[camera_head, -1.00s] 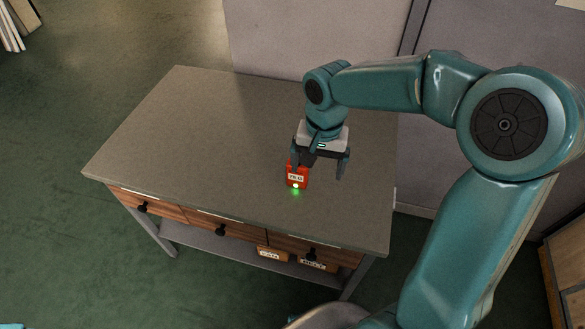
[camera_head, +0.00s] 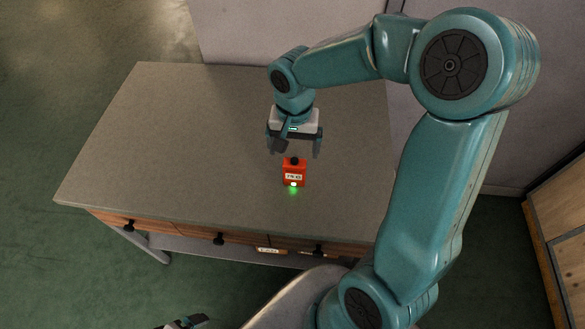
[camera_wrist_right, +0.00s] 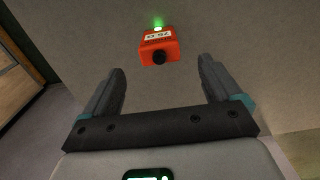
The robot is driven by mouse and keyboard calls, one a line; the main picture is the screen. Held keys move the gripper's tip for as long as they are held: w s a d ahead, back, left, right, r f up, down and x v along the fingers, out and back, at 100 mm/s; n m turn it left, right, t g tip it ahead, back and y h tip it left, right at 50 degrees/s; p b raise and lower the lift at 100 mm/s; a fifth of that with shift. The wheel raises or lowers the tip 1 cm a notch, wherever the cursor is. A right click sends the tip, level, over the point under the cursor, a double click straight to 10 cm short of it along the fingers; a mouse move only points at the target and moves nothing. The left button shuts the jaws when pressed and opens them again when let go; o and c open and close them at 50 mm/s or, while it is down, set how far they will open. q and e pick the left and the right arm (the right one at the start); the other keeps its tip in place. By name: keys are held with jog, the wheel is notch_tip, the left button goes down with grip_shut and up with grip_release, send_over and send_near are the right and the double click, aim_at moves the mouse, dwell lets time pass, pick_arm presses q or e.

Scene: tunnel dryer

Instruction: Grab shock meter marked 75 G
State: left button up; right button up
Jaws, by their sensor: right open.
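The shock meter is a small red box (camera_head: 294,178) with a white label, a black knob on one end and a lit green lamp on the other. Its small label looks like 75 G. It lies on the grey table top, nearer the front edge. My right gripper (camera_head: 294,150) is open and empty, just beyond the meter on its knob side. In the right wrist view the meter (camera_wrist_right: 158,44) lies past the fingertips, in line with the gap between them (camera_wrist_right: 162,66). The fingers do not touch it.
The table top (camera_head: 170,130) is otherwise bare, with wide free room to the left. Drawers with black knobs (camera_head: 219,239) run along its front. Labelled orange-brown items (camera_head: 268,250) show partly below them. A pale partition (camera_head: 270,30) stands behind, and a wooden cabinet (camera_head: 565,240) at the right.

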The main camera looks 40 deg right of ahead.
aim_at(295, 161)
jog(key=f, duration=0.4)
jog(key=shift+s+a+f, duration=0.15)
jog(key=shift+a+f, duration=0.05)
jog(key=shift+a, duration=0.05)
jog(key=shift+d+f, duration=0.25)
jog(key=shift+f, duration=0.35)
notch_tip(295, 161, down, 4)
jog(key=shift+r+p, duration=0.1)
jog(key=shift+p, duration=0.25)
jog(key=shift+d+f, duration=0.1)
jog(key=shift+f, duration=0.25)
jog(key=shift+r, duration=0.1)
jog(key=shift+c, duration=1.3)
jog(key=c, duration=0.8)
